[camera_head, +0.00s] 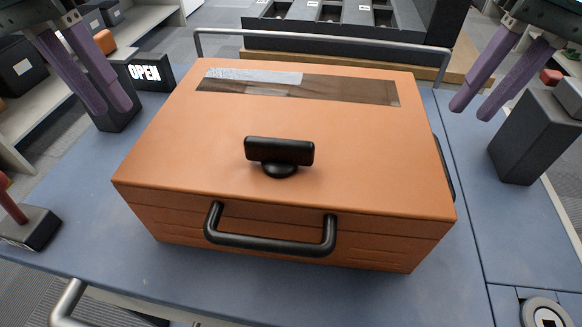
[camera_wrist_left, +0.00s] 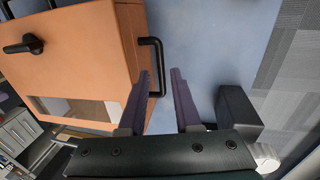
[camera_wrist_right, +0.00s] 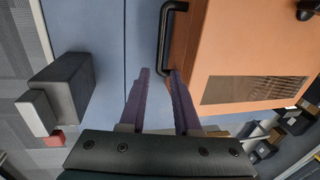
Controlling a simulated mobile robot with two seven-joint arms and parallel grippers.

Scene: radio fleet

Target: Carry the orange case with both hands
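The orange case (camera_head: 200,140) sits closed on the blue cart top, with a black latch knob (camera_head: 280,152) on its lid and a black front handle (camera_head: 270,242). My left gripper (camera_head: 116,108) is open and empty, above the cart to the left of the case. In the left wrist view a black side handle (camera_wrist_left: 158,68) of the case stands near its fingers. My right gripper (camera_head: 470,112) is open and empty, to the right of the case. In the right wrist view another side handle (camera_wrist_right: 166,45) is just beyond its fingertips. Neither gripper visibly holds a handle.
A black OPEN sign (camera_head: 146,73) stands behind left. A dark grey block (camera_head: 530,140) is at right, and a small black box with a red stick (camera_head: 30,228) at front left. A grey rail (camera_head: 320,36) runs along the cart's back.

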